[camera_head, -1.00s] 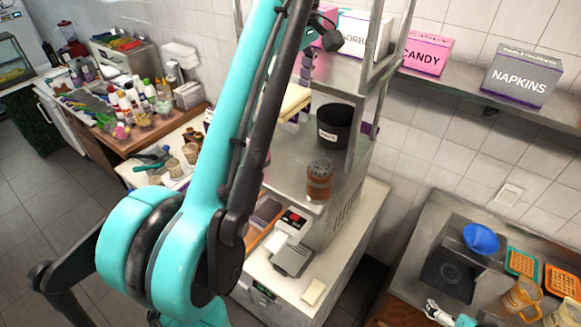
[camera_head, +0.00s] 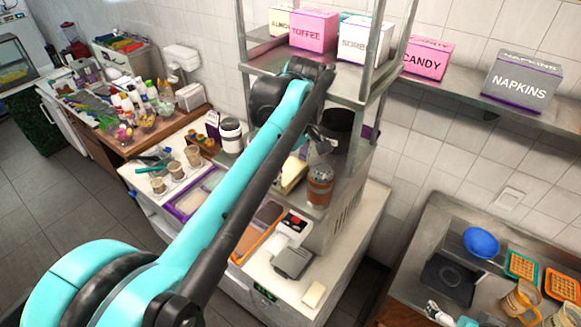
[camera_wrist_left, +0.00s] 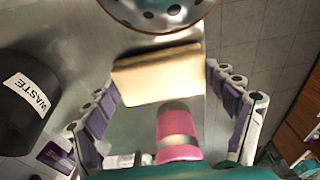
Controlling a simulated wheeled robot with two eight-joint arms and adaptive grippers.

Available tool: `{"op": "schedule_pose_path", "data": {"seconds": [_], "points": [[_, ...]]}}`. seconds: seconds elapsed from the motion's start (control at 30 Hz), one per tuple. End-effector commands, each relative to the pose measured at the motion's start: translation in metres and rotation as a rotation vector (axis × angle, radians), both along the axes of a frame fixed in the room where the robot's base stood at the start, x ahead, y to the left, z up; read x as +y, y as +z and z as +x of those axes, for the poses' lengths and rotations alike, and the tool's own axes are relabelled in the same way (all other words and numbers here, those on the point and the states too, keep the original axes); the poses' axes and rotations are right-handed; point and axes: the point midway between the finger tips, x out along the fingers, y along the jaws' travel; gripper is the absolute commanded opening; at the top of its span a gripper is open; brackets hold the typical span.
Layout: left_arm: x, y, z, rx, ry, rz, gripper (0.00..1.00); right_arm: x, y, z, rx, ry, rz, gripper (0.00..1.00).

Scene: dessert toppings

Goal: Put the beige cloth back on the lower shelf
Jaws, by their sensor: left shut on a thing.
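My left gripper (camera_head: 312,150) comes down from above, partly hidden behind my arm. In the left wrist view the cloth (camera_wrist_left: 158,76) sits between the two purple-padded fingers, and the gripper (camera_wrist_left: 163,80) is shut on it. I cannot tell whether the cloth touches the shelf. My right gripper is not in view.
A black waste bin (camera_wrist_left: 28,100) stands beside the gripper on the shelf. A pink and silver cylinder (camera_wrist_left: 178,132) is close below the cloth in the wrist view. The upper shelf holds the toffee box (camera_head: 313,31) and other boxes. A scale (camera_head: 293,255) stands on the counter below.

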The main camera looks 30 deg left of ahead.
Motion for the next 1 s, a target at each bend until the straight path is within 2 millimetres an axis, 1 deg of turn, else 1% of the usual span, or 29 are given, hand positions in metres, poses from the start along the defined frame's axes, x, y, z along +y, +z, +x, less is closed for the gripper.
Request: {"op": "schedule_pose_path", "data": {"seconds": [0.37, 0.4, 0.43, 0.8, 0.9, 0.97, 1.0], "points": [[0.0, -0.005, 0.0, 0.0, 0.0, 0.0, 0.49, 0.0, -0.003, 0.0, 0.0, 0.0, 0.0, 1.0], [0.0, -0.005, 0.0, 0.0, 0.0, 0.0, 0.93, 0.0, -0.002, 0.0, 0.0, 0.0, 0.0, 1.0], [0.0, -0.004, 0.0, 0.0, 0.0, 0.0, 1.0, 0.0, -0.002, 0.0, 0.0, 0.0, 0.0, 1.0], [0.0, -0.002, 0.0, 0.0, 0.0, 0.0, 1.0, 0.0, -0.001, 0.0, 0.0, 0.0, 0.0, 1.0], [-0.001, 0.004, 0.0, 0.0, 0.0, 0.0, 1.0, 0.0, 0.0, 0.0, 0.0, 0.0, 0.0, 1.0], [-0.002, 0.012, 0.0, 0.0, -0.001, 0.0, 1.0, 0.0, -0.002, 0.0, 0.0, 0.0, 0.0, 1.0], [-0.003, 0.019, 0.0, 0.0, -0.001, 0.0, 1.0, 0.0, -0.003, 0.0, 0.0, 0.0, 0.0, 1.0]]}}
